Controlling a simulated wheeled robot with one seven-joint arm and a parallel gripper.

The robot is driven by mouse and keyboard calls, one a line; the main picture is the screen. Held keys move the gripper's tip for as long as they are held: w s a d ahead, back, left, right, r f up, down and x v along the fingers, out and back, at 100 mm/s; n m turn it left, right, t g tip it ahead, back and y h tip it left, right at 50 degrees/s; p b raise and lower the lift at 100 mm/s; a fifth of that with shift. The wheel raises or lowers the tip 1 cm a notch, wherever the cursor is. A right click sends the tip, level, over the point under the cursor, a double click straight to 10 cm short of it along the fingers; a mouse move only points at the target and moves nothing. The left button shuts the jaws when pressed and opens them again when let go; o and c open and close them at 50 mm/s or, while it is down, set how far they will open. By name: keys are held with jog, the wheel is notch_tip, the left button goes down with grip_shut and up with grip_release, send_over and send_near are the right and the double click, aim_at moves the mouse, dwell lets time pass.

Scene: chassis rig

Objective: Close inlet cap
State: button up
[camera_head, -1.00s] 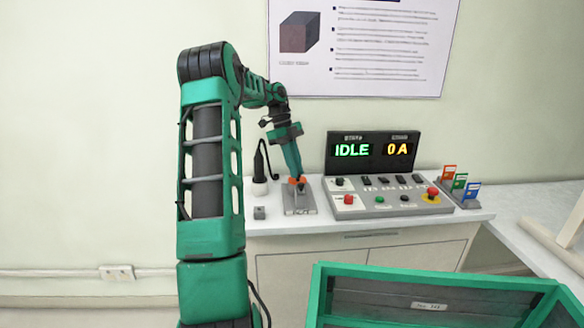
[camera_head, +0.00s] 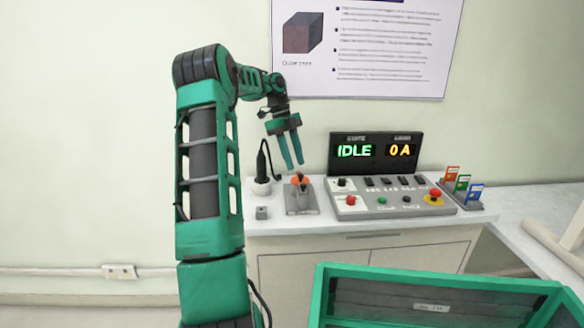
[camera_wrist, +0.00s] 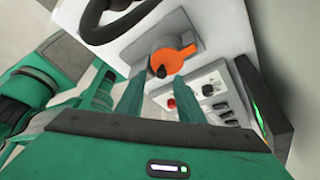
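An orange part with a dark knob (camera_head: 300,179), which I take to be the inlet cap, sits on a grey base plate (camera_head: 299,206) at the left of the bench. In the wrist view the orange cap (camera_wrist: 174,58) looks round, with a tab at its right and a black knob in front. Whether it is fully seated I cannot tell. My gripper (camera_head: 294,166) is above it, pointing down, with two green fingers apart and nothing between them. In the wrist view my gripper (camera_wrist: 157,82) frames the cap from below, clear of it.
A control panel (camera_head: 388,198) with a display reading IDLE and 0 A stands close on the right. A green box (camera_head: 440,281) is in the foreground.

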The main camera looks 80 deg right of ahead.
jog(key=v, duration=0.7)
jog(key=shift+w+r, duration=0.15)
jog(key=shift+r, duration=0.1)
jog(key=w+a+n+t+h, duration=0.1)
jog(key=w+a+n, duration=0.75)
jog(key=a, duration=0.35)
jog(key=w+a+n+t+h, duration=0.1)
jog(key=w+a+n, duration=0.7)
jog(key=a, duration=0.4)
jog(key=s+a+f+n, duration=0.1)
jog(key=a+f+n, duration=0.2)
jog(key=a+n, duration=0.3)
jog(key=a+f+n+t, duration=0.1)
jog(key=a+f+n, duration=0.2)
jog(key=a+n, duration=0.4)
jog(key=s+a+f+n+t, duration=0.1)
jog(key=a+f+n, duration=0.3)
jog(key=a, duration=1)
jog(key=shift+s+a+n, duration=0.2)
jog(key=shift+s+n, duration=0.1)
jog(key=shift+n, duration=0.85)
